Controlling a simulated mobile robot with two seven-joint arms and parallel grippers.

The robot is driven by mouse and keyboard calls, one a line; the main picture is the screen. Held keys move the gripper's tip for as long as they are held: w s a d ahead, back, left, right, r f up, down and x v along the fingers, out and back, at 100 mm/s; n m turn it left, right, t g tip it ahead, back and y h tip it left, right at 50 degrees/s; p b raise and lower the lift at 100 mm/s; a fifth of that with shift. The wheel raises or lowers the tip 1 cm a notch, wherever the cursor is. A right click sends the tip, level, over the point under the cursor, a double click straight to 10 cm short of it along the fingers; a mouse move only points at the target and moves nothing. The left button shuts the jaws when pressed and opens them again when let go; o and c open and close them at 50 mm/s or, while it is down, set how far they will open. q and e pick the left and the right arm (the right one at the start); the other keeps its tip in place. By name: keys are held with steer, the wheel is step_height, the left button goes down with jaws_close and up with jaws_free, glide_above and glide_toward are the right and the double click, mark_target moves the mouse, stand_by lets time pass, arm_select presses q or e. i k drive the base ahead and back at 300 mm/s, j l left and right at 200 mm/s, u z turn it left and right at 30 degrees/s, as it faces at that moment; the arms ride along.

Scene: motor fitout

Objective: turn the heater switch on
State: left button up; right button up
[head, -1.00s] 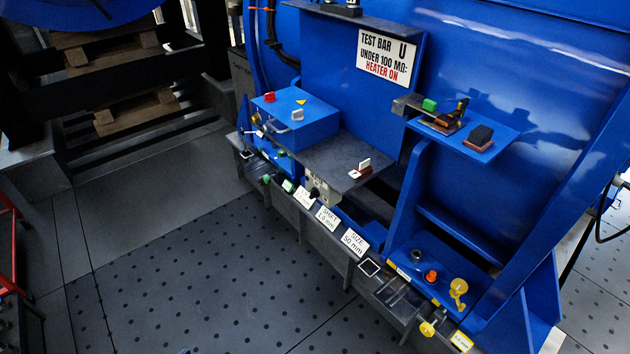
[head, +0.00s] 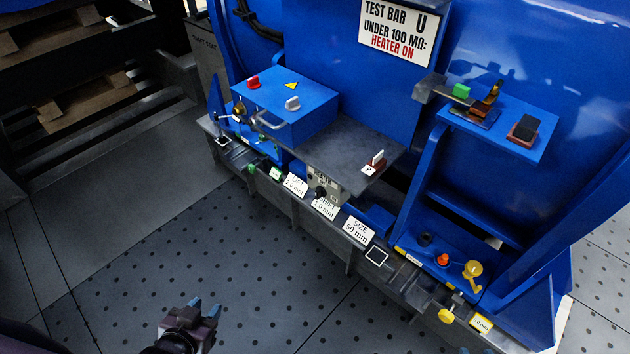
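The heater switch is a small dark knob (head: 320,192) on a grey panel marked HEATER (head: 327,178), below the front edge of the grey shelf. Its exact position is too small to read. A sign reading "UNDER 100 MΩ: HEATER ON" (head: 397,33) is on the blue wall above. My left gripper (head: 204,306) shows at the bottom of the head view, low and left of the panel. Its two blue-tipped fingers stand apart with nothing between them, well away from the switch. My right gripper is not in view.
A blue box (head: 285,105) with a red button, a grey knob and a handle stands left of the grey shelf (head: 340,143). White label cards (head: 358,230) line the front rail. Yellow fittings (head: 473,270) are at right. The dotted floor (head: 200,240) in front is clear.

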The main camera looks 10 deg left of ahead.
mark_target(320, 192)
steer(key=i+j+z, duration=0.15)
steer(key=j, duration=0.25)
steer(key=i+j+z, duration=0.15)
steer(key=j, duration=0.25)
steer(key=i+j+z, duration=0.2)
steer(key=j, duration=0.2)
steer(key=j+z, duration=0.15)
steer(key=j, duration=0.25)
steer(key=k+j+z, duration=0.15)
steer(key=j, duration=0.25)
steer(key=j+z, duration=0.15)
steer(key=j, duration=0.3)
steer(key=k+j+z, duration=0.1)
steer(key=k+j, duration=0.15)
steer(key=j, duration=0.15)
steer(key=k+j+z, duration=0.1)
steer(key=k+j, duration=0.15)
steer(key=j, duration=0.1)
